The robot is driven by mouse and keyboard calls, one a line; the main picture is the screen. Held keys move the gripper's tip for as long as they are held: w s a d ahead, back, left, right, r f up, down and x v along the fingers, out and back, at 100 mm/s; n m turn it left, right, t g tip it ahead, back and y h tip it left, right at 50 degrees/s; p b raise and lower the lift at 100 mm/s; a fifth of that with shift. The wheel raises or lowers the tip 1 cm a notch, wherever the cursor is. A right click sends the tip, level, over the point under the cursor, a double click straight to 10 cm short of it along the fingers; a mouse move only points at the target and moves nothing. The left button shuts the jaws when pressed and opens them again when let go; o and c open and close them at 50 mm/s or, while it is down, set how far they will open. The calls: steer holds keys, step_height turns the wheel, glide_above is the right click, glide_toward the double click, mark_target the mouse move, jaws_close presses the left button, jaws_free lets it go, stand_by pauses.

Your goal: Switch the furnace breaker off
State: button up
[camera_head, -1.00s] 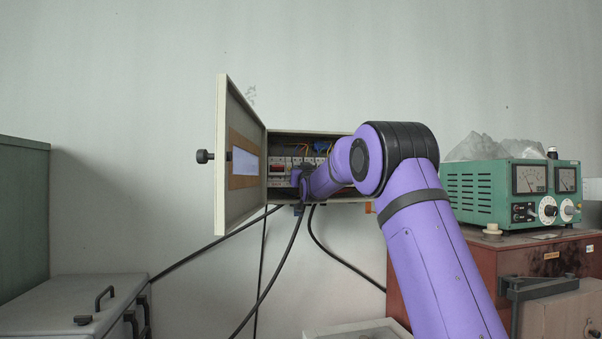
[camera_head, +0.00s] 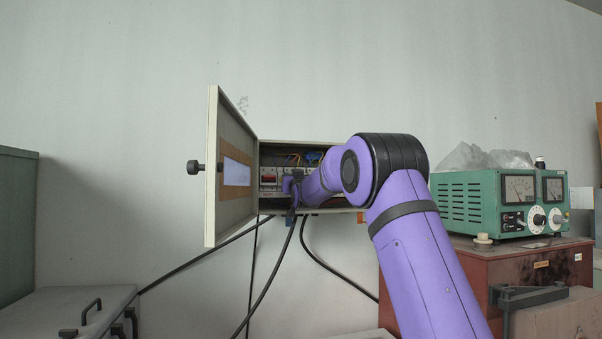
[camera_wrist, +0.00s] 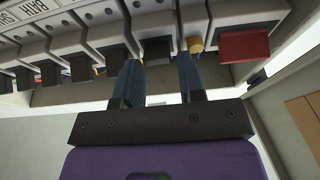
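A grey breaker box (camera_head: 300,142) hangs on the wall, its door (camera_head: 226,125) swung open to the left. Inside is a row of breakers, with a red switch (camera_head: 269,176) at the left end. A black toggle (camera_wrist: 156,50) shows between or just beyond the fingertips; contact cannot be told. Some labels show, but I cannot read one for the furnace.
My arm hides the right part of the box. Black cables (camera_head: 272,280) hang below it. A green meter unit (camera_head: 470,203) stands on a brown cabinet (camera_head: 440,264) at right. Grey cases (camera_head: 60,305) stand at lower left. The box's side wall is close to the red switch.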

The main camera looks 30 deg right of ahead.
steer(key=s+a+r, duration=0.1)
steer(key=s+a, duration=0.1)
steer(key=s, duration=0.5)
steer(key=s+a+r, duration=0.2)
steer(key=s, duration=0.6)
steer(key=shift+s+a+r, duration=0.15)
steer(key=shift+s+r, duration=0.05)
steer(key=shift+r, duration=0.05)
steer(key=s+a+f+n+g+y, duration=0.1)
steer(key=s+a+f+g+y, duration=0.1)
steer(key=s+a+f+g, duration=0.3)
steer(key=s+a+f+n+g+y, duration=0.1)
steer(key=s+a+f+g, duration=0.4)
steer(key=s+f, duration=0.8)
steer(key=s+a+f+n+g+y, duration=0.1)
steer(key=s+a+f+g+y, duration=0.2)
steer(key=s+f, duration=0.7)
steer(key=s+a+g, duration=0.2)
steer(key=s+a, duration=0.2)
steer(key=s, duration=1.1)
steer(key=shift+a, duration=0.1)
